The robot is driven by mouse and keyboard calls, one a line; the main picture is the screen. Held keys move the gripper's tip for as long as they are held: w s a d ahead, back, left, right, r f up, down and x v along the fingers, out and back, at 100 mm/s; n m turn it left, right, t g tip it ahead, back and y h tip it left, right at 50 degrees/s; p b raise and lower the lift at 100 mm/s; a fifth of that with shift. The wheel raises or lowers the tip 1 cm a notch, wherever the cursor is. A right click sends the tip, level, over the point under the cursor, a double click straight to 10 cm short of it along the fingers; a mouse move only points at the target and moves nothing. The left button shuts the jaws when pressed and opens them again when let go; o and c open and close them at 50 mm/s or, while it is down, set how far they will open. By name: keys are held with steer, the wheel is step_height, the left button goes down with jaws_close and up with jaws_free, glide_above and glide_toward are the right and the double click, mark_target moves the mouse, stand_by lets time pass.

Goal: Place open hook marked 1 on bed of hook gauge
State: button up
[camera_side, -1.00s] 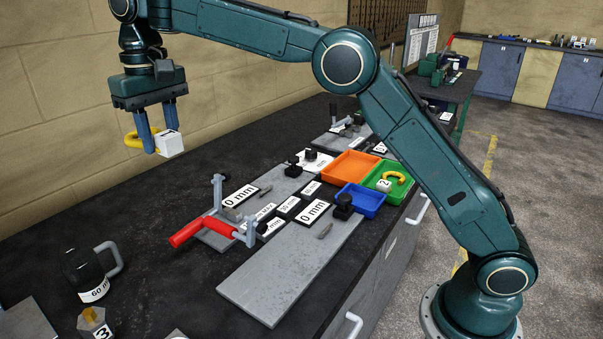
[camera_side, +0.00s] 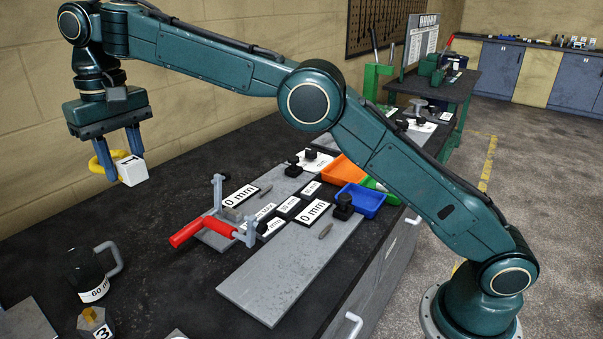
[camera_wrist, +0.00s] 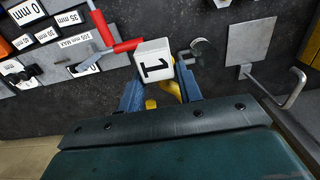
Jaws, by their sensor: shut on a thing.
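My gripper (camera_side: 121,158) is shut on the open hook marked 1, a yellow hook with a white block (camera_side: 131,173) bearing a "1". It holds the hook well above the bench at the left of the side view. In the wrist view the white block (camera_wrist: 153,64) sticks out beyond the blue fingers, and yellow shows between them. A grey fixture with a red handle (camera_side: 190,229), uprights and a flat plate stands right of and below my gripper. A "105 mm MAX" label lies beside it. I cannot tell for certain which fixture is the hook gauge.
A dark "60 mm" piece with a handle (camera_side: 90,272) and a block marked 3 (camera_side: 96,322) stand at front left. Label plates, a long grey plate (camera_side: 275,275), an orange tray (camera_side: 345,170) and a blue tray (camera_side: 362,198) are farther right. Bare bench lies below my gripper.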

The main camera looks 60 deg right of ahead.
mark_target(163, 278)
steer(key=shift+f, duration=1.95)
step_height(163, 278, down, 20)
steer(key=shift+f, duration=0.15)
steer(key=o, duration=0.9)
step_height(163, 278, up, 12)
steer(key=shift+r, duration=0.1)
stand_by(0.4)
